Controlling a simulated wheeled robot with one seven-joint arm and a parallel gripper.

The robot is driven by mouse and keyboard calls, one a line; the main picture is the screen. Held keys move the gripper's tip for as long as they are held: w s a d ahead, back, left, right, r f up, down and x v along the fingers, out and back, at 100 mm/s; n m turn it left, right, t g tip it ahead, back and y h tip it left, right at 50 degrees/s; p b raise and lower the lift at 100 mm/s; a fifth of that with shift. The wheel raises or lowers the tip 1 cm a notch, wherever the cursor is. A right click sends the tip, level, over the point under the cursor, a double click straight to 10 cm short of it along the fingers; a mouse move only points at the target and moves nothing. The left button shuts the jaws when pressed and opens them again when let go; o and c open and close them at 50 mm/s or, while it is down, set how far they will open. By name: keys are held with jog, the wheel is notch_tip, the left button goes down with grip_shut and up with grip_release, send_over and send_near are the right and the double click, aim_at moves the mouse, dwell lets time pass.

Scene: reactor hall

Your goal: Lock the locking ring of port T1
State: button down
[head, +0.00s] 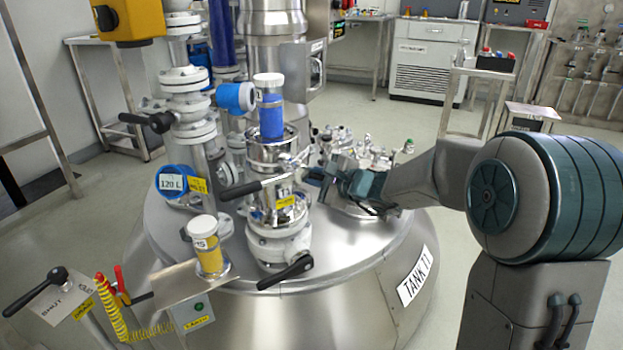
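The port (272,195) is a steel column on top of the tank (190,255), in the middle of the head view. A blue container with a white lid (269,105) stands upright on it. A steel ring (270,150) surrounds the port's top below the container. A black-handled lever (240,190) points left from the column, and another black lever (285,272) sits lower down. My gripper (318,178) is just right of the column, at about ring height. Its fingers are small and dark; I cannot tell whether they touch anything or are open.
A yellow-bodied container (208,257) with a white lid stands on a small bracket at the front left. A console with a black lever (35,290) is left of it. Pipework with valves (190,110) rises behind left. Several fittings (360,155) crowd the tank top behind my gripper.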

jog(key=shift+f, duration=0.1)
jog(key=c, duration=1.4)
grip_release()
jog(key=shift+s+a, duration=0.1)
jog(key=shift+c, duration=0.2)
jog(key=p+v, duration=0.3)
jog(key=v, duration=1.1)
jog(key=shift+p, duration=0.35)
